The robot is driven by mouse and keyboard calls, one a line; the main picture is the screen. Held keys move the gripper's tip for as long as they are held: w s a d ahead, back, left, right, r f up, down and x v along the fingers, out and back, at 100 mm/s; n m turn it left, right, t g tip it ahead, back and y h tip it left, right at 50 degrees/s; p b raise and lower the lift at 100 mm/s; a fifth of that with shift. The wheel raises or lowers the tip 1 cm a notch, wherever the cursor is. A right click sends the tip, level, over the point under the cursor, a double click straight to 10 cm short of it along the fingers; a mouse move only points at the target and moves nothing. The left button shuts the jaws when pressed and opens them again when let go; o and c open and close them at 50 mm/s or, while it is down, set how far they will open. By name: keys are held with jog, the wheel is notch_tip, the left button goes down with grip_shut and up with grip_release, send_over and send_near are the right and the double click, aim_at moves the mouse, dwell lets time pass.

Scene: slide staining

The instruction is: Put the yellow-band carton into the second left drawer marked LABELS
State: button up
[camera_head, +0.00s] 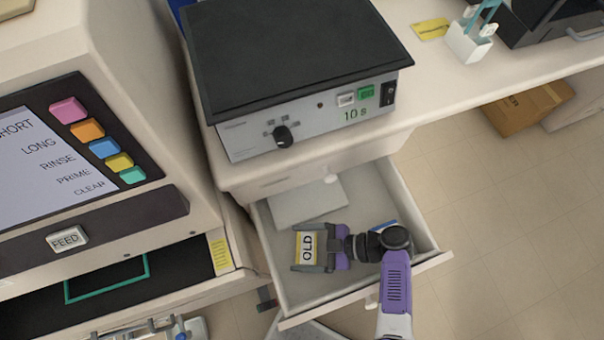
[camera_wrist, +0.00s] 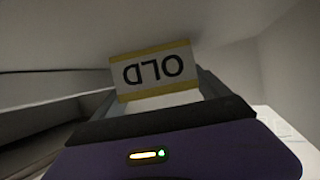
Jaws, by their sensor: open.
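The yellow-band carton (camera_head: 306,248) is a small white box with yellow bands and the word OLD. It is inside or just above an open drawer (camera_head: 425,264) in the head view. My gripper (camera_head: 297,249) reaches over the drawer's front, with one finger on either side of the carton. The jaws are open around it. In the wrist view the carton (camera_wrist: 152,72) stands between the fingers, its OLD face upside down. I cannot tell whether it rests on the drawer floor. No LABELS marking is visible.
A pale flat box (camera_head: 307,200) lies at the drawer's back left. A blue-edged item (camera_head: 387,226) is partly hidden by my wrist. A hotplate-like device (camera_head: 300,60) stands on the counter above. A stainer with coloured buttons (camera_head: 90,130) is at left. The drawer's right side has some bare floor.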

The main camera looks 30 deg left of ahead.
jog(key=shift+b+v, duration=0.4)
jog(key=shift+v, duration=3.45)
jog(key=shift+s+r, duration=0.1)
jog(key=shift+r, duration=0.05)
